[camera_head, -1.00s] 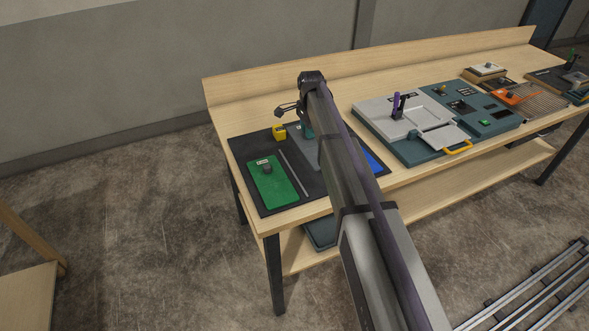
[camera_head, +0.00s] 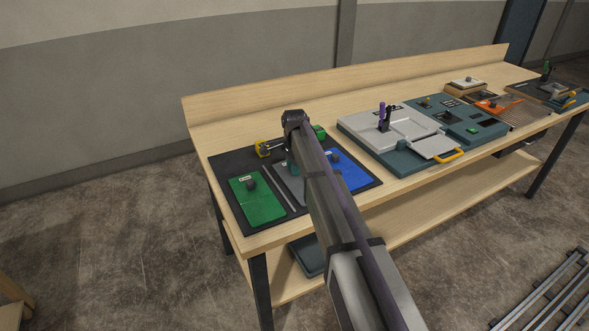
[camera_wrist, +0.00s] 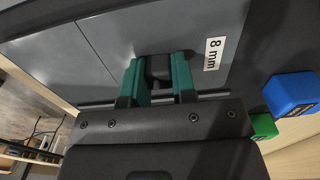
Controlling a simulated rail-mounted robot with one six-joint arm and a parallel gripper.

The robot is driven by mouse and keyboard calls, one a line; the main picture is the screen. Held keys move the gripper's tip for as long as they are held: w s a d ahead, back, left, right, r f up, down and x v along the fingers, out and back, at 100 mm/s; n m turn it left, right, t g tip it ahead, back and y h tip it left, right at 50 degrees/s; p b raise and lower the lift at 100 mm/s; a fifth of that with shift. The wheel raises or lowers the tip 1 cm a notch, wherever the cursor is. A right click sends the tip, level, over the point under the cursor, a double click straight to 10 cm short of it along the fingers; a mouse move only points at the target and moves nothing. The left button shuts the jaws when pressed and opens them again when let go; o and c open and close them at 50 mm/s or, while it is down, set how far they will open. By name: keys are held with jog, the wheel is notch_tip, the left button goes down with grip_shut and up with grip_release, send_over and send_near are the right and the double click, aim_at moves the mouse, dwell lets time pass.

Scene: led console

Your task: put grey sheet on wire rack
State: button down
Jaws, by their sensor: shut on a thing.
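The grey sheet (camera_head: 287,182) is on the dark mat at the left of the bench, partly hidden by my arm. In the wrist view the grey sheet (camera_wrist: 105,45) fills the upper part, with a white "8 mm" label and a dark knob (camera_wrist: 160,68). My gripper (camera_wrist: 158,75) has teal fingers, shut on the knob from both sides; it also shows in the head view (camera_head: 293,168). I cannot tell whether the sheet touches the mat. The wire rack (camera_head: 527,114) is at the right part of the bench, with an orange piece (camera_head: 492,106) at its left side.
A green sheet (camera_head: 258,204) lies left of the grey one and a blue sheet (camera_head: 352,178) lies right of it, on the mat (camera_head: 228,166). A grey-teal console (camera_head: 400,156) stands between mat and rack. A blue block (camera_wrist: 291,94) is near my gripper.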

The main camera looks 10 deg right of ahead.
jog(key=c, duration=0.9)
grip_release()
jog(key=shift+f, duration=0.1)
notch_tip(320, 180, up, 13)
jog(key=p, duration=1.3)
jog(key=s+n, duration=0.5)
jog(key=s, duration=0.6)
jog(key=s+d+n, duration=0.1)
jog(key=s+n, duration=0.3)
jog(key=s, duration=0.8)
jog(key=s+n, duration=0.5)
jog(key=s, duration=0.7)
jog(key=shift+d+f+n+b, duration=0.15)
jog(key=shift+f+n+b, duration=0.15)
jog(key=shift+o, duration=0.3)
jog(key=shift+w, duration=0.25)
